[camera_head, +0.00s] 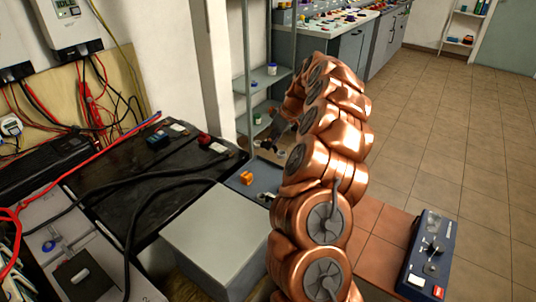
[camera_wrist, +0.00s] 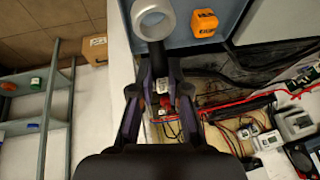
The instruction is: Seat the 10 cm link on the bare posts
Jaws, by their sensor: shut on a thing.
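In the head view my gripper (camera_head: 272,138) is small and partly hidden by my copper arm, above the far right of the black battery top (camera_head: 115,185). A red-capped terminal (camera_head: 205,138) and a pale patch (camera_head: 178,127) lie near the battery's far edge. I cannot tell which posts are bare.
A blue-grey tray (camera_head: 238,187) holds an orange block (camera_head: 246,178), beside a grey box (camera_head: 214,232). Black cables cross the battery, and a red cable (camera_head: 125,140) runs along its back. A blue meter (camera_head: 430,255) lies at right. Shelves (camera_head: 265,77) stand behind.

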